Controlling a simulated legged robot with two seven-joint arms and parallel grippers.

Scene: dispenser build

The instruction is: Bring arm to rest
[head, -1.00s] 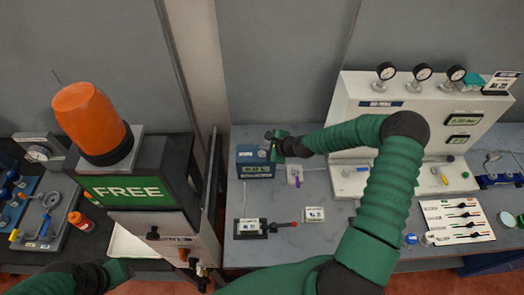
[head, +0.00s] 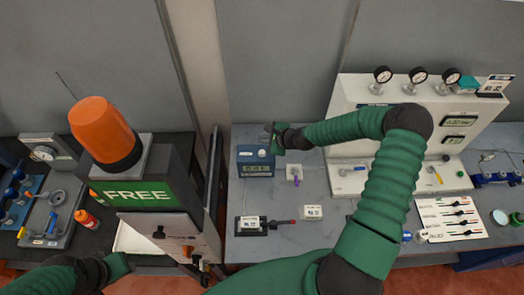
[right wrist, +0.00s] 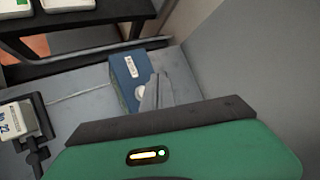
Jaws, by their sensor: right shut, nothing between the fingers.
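My right arm (head: 385,170) is green and reaches over the right bench, its elbow bent. My right gripper (head: 268,134) is at the back of the bench, near the blue box with a display (head: 257,160). In the right wrist view its grey fingers (right wrist: 157,92) are together and empty, in front of the blue box (right wrist: 127,78). I cannot tell from these views how far above the box they are. My left gripper (head: 120,265) is at the bottom left, in front of the left bench; its fingers are not clear.
A white gauge panel (head: 390,100) stands at the back right. A small purple-tipped fixture (head: 295,175), a black device (head: 252,225) and a white label block (head: 312,212) are on the right bench (head: 280,235). A dark FREE machine (head: 150,190) with an orange top stands left.

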